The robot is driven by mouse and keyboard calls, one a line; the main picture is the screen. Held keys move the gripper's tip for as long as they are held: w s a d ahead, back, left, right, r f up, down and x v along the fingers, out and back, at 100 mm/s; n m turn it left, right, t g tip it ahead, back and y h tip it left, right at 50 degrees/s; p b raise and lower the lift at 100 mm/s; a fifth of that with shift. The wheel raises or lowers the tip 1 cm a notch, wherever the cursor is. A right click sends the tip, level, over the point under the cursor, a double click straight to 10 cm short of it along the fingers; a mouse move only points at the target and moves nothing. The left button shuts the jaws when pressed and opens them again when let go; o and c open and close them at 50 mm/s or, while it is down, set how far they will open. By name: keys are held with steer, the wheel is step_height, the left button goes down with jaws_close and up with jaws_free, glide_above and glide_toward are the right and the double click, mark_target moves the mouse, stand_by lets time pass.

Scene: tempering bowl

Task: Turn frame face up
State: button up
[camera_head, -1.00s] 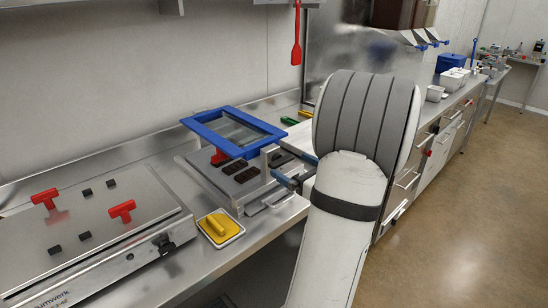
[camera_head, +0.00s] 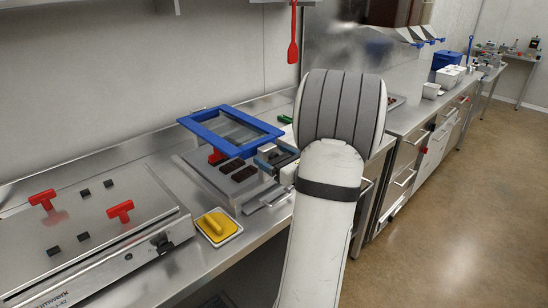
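The blue rectangular frame (camera_head: 208,139) lies roughly level above the back of a metal tray unit (camera_head: 215,188). Its middle is open and I see metal through it. I cannot tell which face is up. My gripper (camera_head: 272,157) is at the frame's near right corner, its fingers pointing left. My own arm hides part of it. I cannot tell whether the fingers touch the frame or how far apart they are.
Dark brown pieces (camera_head: 243,174) and a red handle (camera_head: 217,157) sit on the tray unit below the frame. A yellow-topped pad (camera_head: 216,225) lies in front. A metal machine with red handles (camera_head: 121,210) stands left. A red spatula (camera_head: 293,35) hangs above.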

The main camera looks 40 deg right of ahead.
steer(key=c, duration=0.9)
steer(key=shift+s+d, duration=0.1)
steer(key=shift+d, duration=0.1)
